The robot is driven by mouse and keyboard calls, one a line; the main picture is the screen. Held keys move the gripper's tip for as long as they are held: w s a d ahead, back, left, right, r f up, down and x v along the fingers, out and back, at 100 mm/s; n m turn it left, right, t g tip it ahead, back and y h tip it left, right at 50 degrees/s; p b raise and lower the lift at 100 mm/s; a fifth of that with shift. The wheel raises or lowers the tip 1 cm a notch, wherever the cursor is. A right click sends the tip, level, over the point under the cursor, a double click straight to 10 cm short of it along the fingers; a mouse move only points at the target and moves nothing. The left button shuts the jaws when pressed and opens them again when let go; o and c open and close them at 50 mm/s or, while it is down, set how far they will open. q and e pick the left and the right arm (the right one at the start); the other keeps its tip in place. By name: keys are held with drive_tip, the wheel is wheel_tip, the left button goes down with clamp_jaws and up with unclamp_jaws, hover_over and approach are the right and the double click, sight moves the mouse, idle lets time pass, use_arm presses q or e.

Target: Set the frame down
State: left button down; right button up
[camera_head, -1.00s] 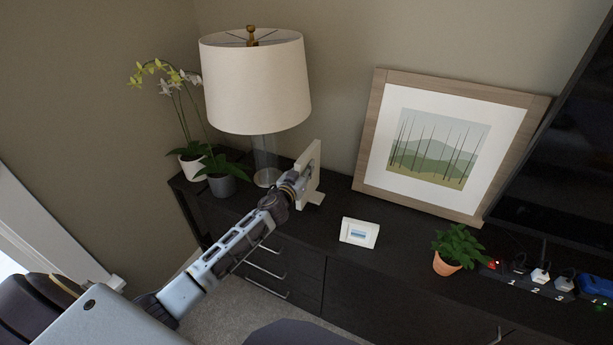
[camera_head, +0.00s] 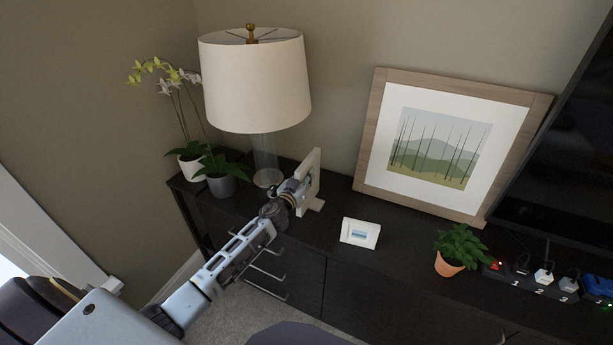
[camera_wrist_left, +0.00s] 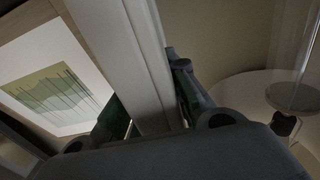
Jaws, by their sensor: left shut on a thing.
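The cream frame (camera_head: 313,172) is upright, seen nearly edge-on, beside the glass base of the lamp. A small foot shows low on its right side, at the dark cabinet top (camera_head: 337,210); I cannot tell whether it touches. My left gripper (camera_head: 301,190) is shut on the frame from its left side. In the left wrist view the frame's pale edge (camera_wrist_left: 125,45) runs between the two fingers. Its face is mostly hidden. My right gripper is not in view.
A table lamp (camera_head: 255,85) and potted orchids (camera_head: 219,185) stand left. A small white frame (camera_head: 360,233), a potted plant (camera_head: 455,247) and a power strip (camera_head: 530,286) are to the right. A large picture (camera_head: 372,150) leans on the wall. Some cabinet top is clear near the small frame.

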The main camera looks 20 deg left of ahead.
use_arm(q)
drive_tip(key=c, duration=1.4)
unclamp_jaws()
drive_tip(key=shift+r, duration=0.1)
drive_tip(key=s, duration=1.2)
drive_tip(key=shift+a, duration=0.2)
drive_tip(key=shift+o, duration=0.4)
